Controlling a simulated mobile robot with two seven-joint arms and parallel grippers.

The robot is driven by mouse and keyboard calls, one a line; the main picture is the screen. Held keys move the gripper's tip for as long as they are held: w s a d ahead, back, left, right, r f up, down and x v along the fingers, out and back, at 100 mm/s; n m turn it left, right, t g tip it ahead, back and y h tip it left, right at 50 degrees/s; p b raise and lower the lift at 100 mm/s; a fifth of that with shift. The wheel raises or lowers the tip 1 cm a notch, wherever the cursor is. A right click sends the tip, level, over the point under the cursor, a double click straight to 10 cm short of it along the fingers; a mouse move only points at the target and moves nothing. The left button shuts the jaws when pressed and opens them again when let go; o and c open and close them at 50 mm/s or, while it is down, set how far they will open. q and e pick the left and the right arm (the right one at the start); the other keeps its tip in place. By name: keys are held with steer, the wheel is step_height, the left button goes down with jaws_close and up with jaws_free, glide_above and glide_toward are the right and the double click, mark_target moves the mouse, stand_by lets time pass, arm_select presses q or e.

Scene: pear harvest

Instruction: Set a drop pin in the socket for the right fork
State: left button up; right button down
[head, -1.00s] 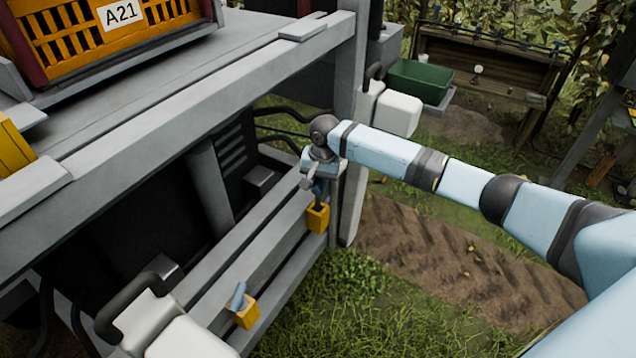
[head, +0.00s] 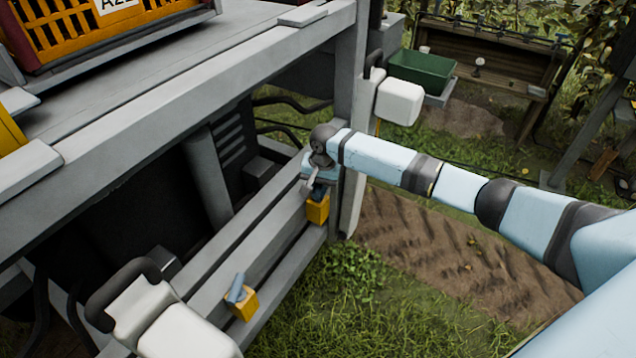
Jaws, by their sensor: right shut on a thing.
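Two yellow sockets are fixed on the grey lower rail of the frame. The far one (head: 317,210) is under my right gripper (head: 318,192), which points down and is shut on a drop pin (head: 309,184). Only the pin's grey handle shows, sticking out to the left of the fingers; its lower part is hidden. The fingertips are right at the top of this socket, and I cannot tell how deep the pin sits. The near socket (head: 244,304) has a blue-grey pin (head: 237,289) standing in it, slightly tilted. My left gripper is not in view.
The grey deck (head: 160,95) carries an orange crate (head: 90,30) and overhangs the rail. White fork housings (head: 180,330) with black handles stand near left, and a white block (head: 399,102) beside the post. A green bin (head: 422,72) stands behind. Grass and soil are open to the right.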

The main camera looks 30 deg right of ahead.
stand_by(0.4)
steer(key=shift+c, duration=2)
jaws_free()
